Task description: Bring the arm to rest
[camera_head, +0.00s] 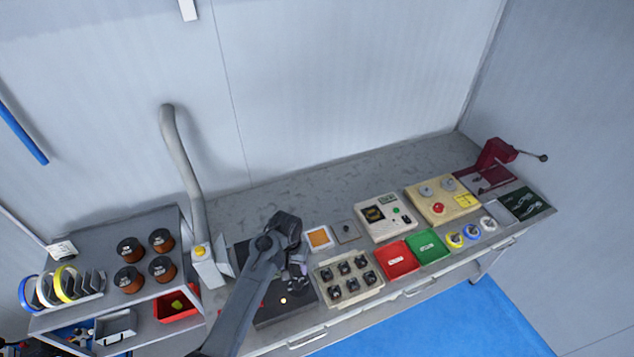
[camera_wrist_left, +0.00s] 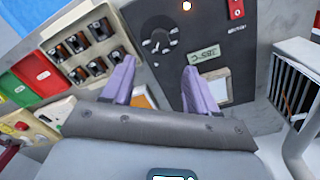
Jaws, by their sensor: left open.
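My left gripper (camera_head: 298,275) is open and empty. It hangs over the dark soldering station plate (camera_head: 272,318) on the workbench, just left of the tray of small coils (camera_head: 348,278). In the left wrist view its two purple-grey fingers (camera_wrist_left: 156,82) are spread apart with nothing between them. Below them lie the dark plate (camera_wrist_left: 165,62) with a round fixture and a small display (camera_wrist_left: 206,56). My right gripper is in neither view.
Red (camera_head: 397,258) and green (camera_head: 427,246) bins, a tester (camera_head: 384,216), a beige control box (camera_head: 443,204) and a dark red hand press (camera_head: 497,154) stand to the right. A grey extraction duct (camera_head: 182,160) rises at left beside a shelf of copper spools (camera_head: 130,250). The bench's back strip is clear.

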